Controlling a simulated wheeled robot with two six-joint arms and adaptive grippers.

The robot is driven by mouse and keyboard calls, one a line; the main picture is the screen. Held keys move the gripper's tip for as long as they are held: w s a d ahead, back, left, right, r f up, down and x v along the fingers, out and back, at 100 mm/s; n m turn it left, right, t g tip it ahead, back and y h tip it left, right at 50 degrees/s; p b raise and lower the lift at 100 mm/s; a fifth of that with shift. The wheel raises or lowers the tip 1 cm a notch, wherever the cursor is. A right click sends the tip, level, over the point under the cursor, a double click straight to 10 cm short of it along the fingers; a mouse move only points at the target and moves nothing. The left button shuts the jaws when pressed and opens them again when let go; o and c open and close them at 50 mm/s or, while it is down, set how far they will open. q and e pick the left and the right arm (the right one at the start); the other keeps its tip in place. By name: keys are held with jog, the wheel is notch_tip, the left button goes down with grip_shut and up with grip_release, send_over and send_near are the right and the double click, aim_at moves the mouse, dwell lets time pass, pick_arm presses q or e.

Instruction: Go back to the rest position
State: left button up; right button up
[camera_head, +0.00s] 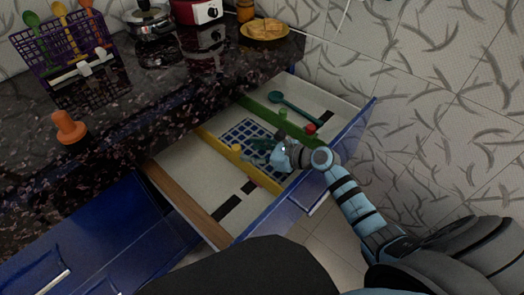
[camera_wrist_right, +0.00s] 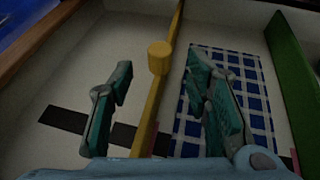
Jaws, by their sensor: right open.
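My right gripper (camera_head: 262,150) is over the middle of an open blue drawer (camera_head: 342,140). In the right wrist view its two teal fingers (camera_wrist_right: 160,100) are spread apart with nothing between them but the view of the yellow divider (camera_wrist_right: 158,90) and its knob (camera_wrist_right: 159,55) below. A blue-and-white checked cloth or mat (camera_wrist_right: 240,85) lies in the middle compartment, partly behind one finger. A teal spoon (camera_head: 290,103) lies in the far compartment, beyond the green divider (camera_head: 262,112). My left gripper does not show.
The dark countertop (camera_head: 130,150) holds a purple rack (camera_head: 60,45) with utensils, a pot (camera_head: 150,20), a red appliance (camera_head: 196,10), a yellow plate of food (camera_head: 264,29) and an orange plunger-shaped object (camera_head: 69,128). The tiled wall (camera_head: 430,90) stands at the right.

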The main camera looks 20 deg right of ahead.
jog(key=v, duration=0.5)
